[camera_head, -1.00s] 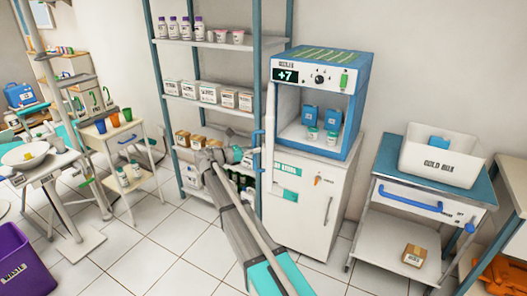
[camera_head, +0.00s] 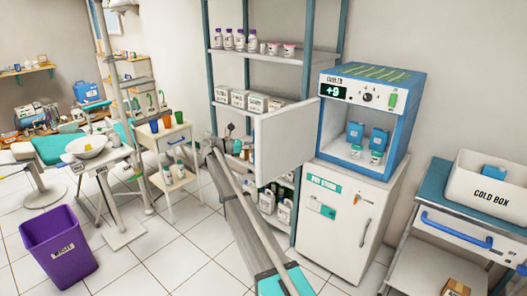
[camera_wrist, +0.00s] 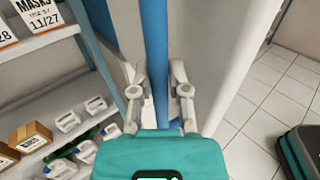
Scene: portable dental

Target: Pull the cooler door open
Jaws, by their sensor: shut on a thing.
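The cooler (camera_head: 376,85) is a blue and white box with a lit "+9" display, standing on a white cabinet. Its white door (camera_head: 285,142) stands wide open, swung out to the left from the front. The inside is exposed, with blue packs (camera_head: 355,131) and small white jars (camera_head: 356,151). My gripper (camera_wrist: 158,88) is shut on the blue door handle (camera_wrist: 155,45), with one finger on each side in the wrist view. In the head view my gripper (camera_head: 236,146) is at the door's far left edge, and the handle is hidden there.
A shelf rack (camera_head: 208,75) with bottles and boxes stands close behind the door. The white cabinet (camera_head: 340,215) is below the cooler. A cart with a cold box (camera_head: 488,190) is at right. A purple waste bin (camera_head: 60,245) is at left. Tiled floor between is clear.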

